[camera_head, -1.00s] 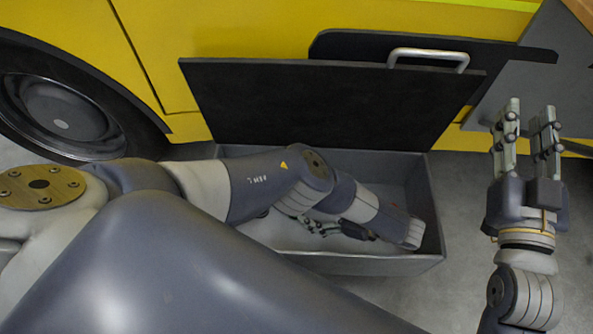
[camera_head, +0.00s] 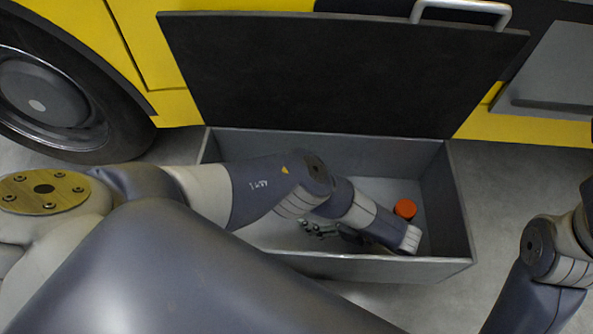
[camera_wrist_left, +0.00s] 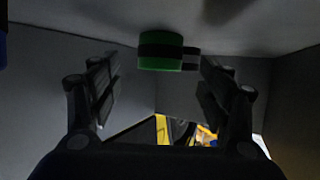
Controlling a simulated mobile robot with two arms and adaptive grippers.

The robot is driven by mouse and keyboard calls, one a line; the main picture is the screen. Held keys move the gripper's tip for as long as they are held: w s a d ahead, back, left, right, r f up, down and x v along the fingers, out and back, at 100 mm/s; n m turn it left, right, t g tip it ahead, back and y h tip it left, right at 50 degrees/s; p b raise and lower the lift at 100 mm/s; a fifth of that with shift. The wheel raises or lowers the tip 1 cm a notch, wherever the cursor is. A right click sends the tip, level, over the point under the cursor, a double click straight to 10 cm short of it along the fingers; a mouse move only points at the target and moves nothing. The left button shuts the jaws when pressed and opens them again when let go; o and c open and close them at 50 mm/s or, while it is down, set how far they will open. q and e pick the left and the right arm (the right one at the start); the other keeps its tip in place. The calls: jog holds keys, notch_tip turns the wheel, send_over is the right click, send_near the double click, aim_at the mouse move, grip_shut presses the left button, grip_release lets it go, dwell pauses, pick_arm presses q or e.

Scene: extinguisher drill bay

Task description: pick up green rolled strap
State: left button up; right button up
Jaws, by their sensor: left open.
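The green rolled strap (camera_wrist_left: 160,65) shows in the left wrist view as a short green roll with a dark band around it and a dark end at its right side. It lies on the grey floor of the box, ahead of my left gripper (camera_wrist_left: 160,88) and in line with the gap between its fingers. The fingers are open and apart, with nothing held. In the head view my left gripper (camera_head: 325,231) is low inside the box, partly covered by my arm, and the strap is hidden there. My right gripper is outside the view; only its arm shows at the right edge.
The grey box (camera_head: 458,205) has its dark lid (camera_head: 335,75) raised at the back, with a light handle (camera_head: 461,8). An orange round thing (camera_head: 405,209) lies inside, right of my left forearm. A yellow vehicle with a wheel (camera_head: 45,105) stands behind.

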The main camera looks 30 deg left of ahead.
pick_arm(q)
jog(key=shift+r+b+x, duration=0.15)
jog(key=shift+b+x, duration=0.25)
jog(key=shift+x, duration=1.15)
jog(key=shift+r+b+x, duration=0.1)
jog(key=shift+b+x, duration=0.3)
jog(key=shift+x, duration=1.15)
jog(key=shift+a, duration=0.15)
jog(key=c, duration=1.3)
